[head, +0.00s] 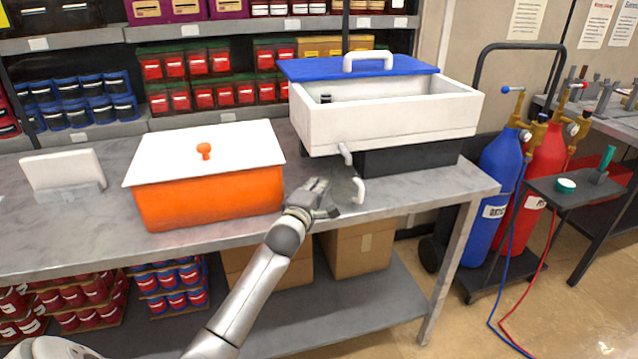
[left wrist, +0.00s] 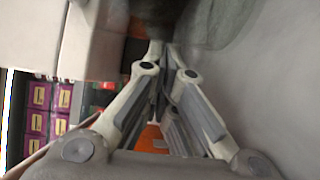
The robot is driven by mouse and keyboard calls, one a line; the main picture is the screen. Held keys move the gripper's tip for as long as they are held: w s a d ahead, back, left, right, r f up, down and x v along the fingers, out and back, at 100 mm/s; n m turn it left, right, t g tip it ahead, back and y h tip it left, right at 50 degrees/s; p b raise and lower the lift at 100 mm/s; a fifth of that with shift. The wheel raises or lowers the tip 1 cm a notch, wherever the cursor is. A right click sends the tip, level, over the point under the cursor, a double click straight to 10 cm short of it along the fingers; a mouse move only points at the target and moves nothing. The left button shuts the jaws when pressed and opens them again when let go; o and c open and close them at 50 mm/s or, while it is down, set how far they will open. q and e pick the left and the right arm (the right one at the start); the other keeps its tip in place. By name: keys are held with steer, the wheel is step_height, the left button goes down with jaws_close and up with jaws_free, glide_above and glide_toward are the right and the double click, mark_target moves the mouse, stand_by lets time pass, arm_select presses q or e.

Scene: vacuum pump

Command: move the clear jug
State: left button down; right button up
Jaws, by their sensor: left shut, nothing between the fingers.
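I cannot make out a clear jug in either view. My left gripper (head: 325,194) is over the front part of the grey workbench (head: 80,235), just right of the orange box and below the white tub. Its fingers are shut with nothing between them. In the left wrist view the gripper fingers (left wrist: 157,55) come together near the top, close to a pale surface and a dark shape that I cannot identify. My right gripper is not in view.
An orange box (head: 215,196) with a white lid stands left of my gripper. A white tub (head: 380,120) with a blue lid (head: 320,68) and a spout (head: 346,154) sits behind it. Gas cylinders (head: 492,200) stand right of the bench. The front left bench strip is clear.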

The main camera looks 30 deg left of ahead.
arm_select(q)
steer(key=shift+w+a, duration=0.15)
steer(key=shift+w, duration=0.45)
steer(key=shift+s+d+r+p, duration=0.1)
steer(key=shift+s+d+p, duration=0.2)
steer(key=shift+d, duration=0.2)
steer(key=shift+s+d+p, duration=0.15)
steer(key=shift+d+p, duration=0.1)
steer(key=shift+d, duration=0.25)
